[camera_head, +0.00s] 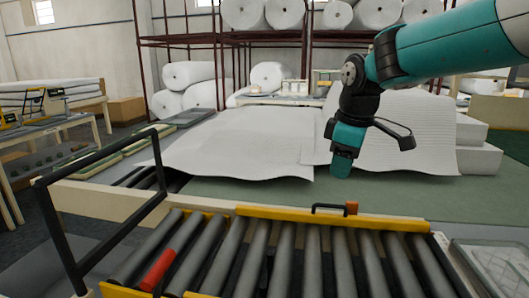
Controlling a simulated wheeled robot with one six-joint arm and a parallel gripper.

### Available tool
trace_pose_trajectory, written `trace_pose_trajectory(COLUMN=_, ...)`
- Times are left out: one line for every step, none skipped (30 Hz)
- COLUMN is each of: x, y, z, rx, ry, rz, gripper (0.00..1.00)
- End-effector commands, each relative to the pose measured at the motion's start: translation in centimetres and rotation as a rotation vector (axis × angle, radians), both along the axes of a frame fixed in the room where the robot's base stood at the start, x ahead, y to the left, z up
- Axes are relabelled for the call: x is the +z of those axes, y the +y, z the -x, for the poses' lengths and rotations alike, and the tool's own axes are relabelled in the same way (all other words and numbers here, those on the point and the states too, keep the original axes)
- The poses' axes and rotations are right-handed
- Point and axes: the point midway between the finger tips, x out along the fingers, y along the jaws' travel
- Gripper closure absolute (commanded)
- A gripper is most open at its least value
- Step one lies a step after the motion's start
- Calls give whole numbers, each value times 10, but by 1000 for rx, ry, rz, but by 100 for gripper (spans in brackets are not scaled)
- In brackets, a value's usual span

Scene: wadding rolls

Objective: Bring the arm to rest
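My arm comes in from the upper right in teal and black. My gripper (342,165) hangs at its end, pointing down over the green table surface (400,198). It is in front of the white wadding sheets (240,142), and apart from the roller conveyor below it. Nothing can be seen held below it. The fingertips are too small and too close together in this view to tell whether they are open or shut.
A roller conveyor (290,262) with yellow edges and one red roller (158,270) runs along the front. A black rail frame (105,215) stands at left. White rolls (186,75) fill racks behind. White stacked blocks (480,158) lie at right.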

Motion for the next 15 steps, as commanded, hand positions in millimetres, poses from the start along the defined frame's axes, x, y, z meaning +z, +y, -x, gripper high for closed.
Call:
trace_pose_trajectory(x=1, y=1, z=27, rx=-31, ry=11, rz=-26, gripper=61)
trace_pose_trajectory(x=0, y=2, z=42, rx=-52, ry=19, rz=-44, gripper=61)
trace_pose_trajectory(x=-1, y=4, z=63, rx=-82, ry=31, rz=-68, gripper=61)
trace_pose_trajectory(x=-3, y=5, z=78, rx=-104, ry=42, rz=-86, gripper=61)
trace_pose_trajectory(x=-5, y=6, z=94, rx=-126, ry=53, rz=-105, gripper=61)
trace_pose_trajectory(x=-9, y=7, z=117, rx=-158, ry=70, rz=-129, gripper=61)
trace_pose_trajectory(x=-11, y=8, z=133, rx=-181, ry=83, rz=-150, gripper=61)
trace_pose_trajectory(x=-15, y=9, z=150, rx=-206, ry=97, rz=-168, gripper=61)
trace_pose_trajectory(x=-19, y=10, z=172, rx=-238, ry=118, rz=-193, gripper=61)
trace_pose_trajectory(x=-23, y=11, z=187, rx=-261, ry=133, rz=-210, gripper=61)
trace_pose_trajectory(x=-26, y=12, z=203, rx=-282, ry=150, rz=-226, gripper=61)
trace_pose_trajectory(x=-31, y=13, z=221, rx=-312, ry=168, rz=-248, gripper=61)
trace_pose_trajectory(x=-34, y=13, z=234, rx=-332, ry=184, rz=-261, gripper=61)
trace_pose_trajectory(x=-37, y=14, z=246, rx=-349, ry=197, rz=-274, gripper=61)
trace_pose_trajectory(x=-41, y=15, z=259, rx=-372, ry=214, rz=-288, gripper=61)
